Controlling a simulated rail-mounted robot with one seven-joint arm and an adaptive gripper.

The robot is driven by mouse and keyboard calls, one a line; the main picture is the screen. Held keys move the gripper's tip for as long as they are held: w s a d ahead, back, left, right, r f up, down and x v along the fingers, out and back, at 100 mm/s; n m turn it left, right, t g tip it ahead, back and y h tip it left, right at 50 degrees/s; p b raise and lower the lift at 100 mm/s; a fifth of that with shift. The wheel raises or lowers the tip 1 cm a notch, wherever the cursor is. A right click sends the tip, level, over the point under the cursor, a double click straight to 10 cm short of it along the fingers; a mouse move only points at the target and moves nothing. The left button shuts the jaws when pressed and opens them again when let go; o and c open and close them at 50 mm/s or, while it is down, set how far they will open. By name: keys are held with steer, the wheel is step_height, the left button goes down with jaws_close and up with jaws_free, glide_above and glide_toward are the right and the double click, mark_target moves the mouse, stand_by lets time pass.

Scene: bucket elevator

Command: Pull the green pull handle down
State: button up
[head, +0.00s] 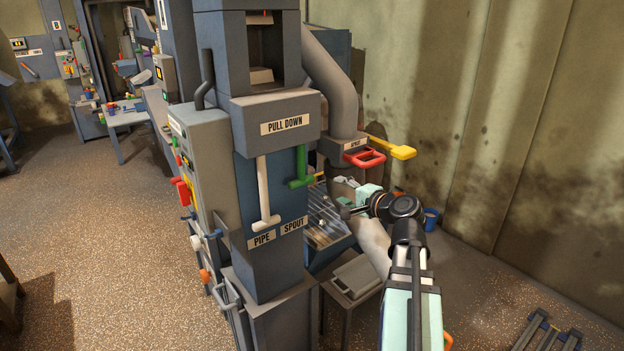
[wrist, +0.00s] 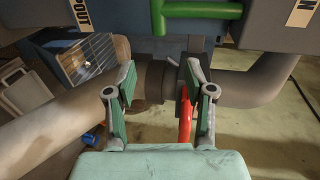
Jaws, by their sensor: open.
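The green pull handle (head: 300,170) hangs under the "PULL DOWN" box, to the right of a longer white T-shaped handle (head: 263,195). In the wrist view the green handle (wrist: 200,11) is at the top edge, with its crossbar lying sideways and its upper end cut off by the frame. My gripper (head: 345,207) is to the right of and lower than the green handle in the head view. In the wrist view my gripper (wrist: 158,77) has its two fingers apart with nothing held between them. The green bar lies beyond the fingertips and is not touched.
A red handle (head: 365,158) and a yellow lever (head: 392,148) stick out near the grey pipe (head: 335,85). A wire-covered tray (head: 325,225) is behind the column. The "PIPE" and "SPOUT" labels (head: 277,233) are below the handles. Open floor lies to the left.

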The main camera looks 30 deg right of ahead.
mark_target(311, 179)
steer(key=p+x, duration=0.4)
steer(key=x, duration=1.1)
steer(key=shift+w+a+f, duration=0.1)
steer(key=shift+w+f, duration=0.2)
steer(key=shift+w, duration=0.35)
jaws_close()
